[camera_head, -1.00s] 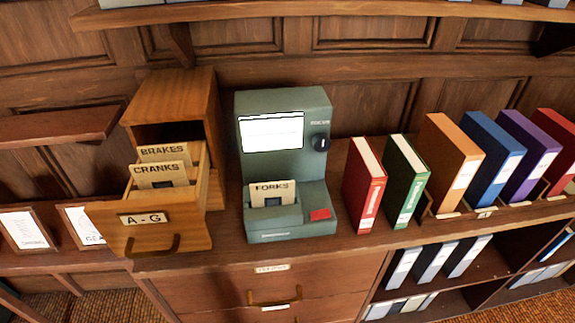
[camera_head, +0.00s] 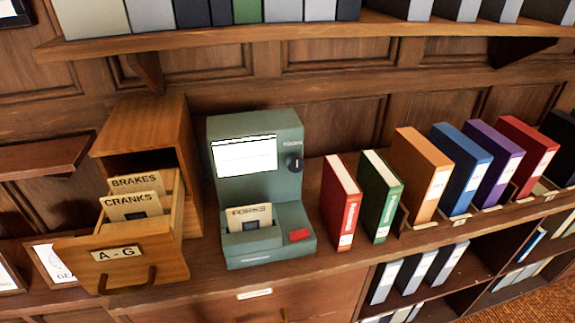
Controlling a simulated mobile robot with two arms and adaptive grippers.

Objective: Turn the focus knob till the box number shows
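A grey-green reader machine (camera_head: 230,190) stands on the wooden counter. Its black focus knob (camera_head: 294,162) is on the upper right of its face, beside the screen. The white screen (camera_head: 245,156) is lit and shows only faint marks; I cannot read a box number on it. A card labelled FORKS (camera_head: 249,216) sits in the slot at the machine's front, left of a red button (camera_head: 299,235). Neither of my grippers is in view.
An open wooden card drawer marked A - G (camera_head: 118,253) juts out at left, holding cards CRANKS and BRAKES. A red binder (camera_head: 341,203) and a green binder (camera_head: 380,197) stand right of the machine. A shelf (camera_head: 300,27) with binders runs overhead.

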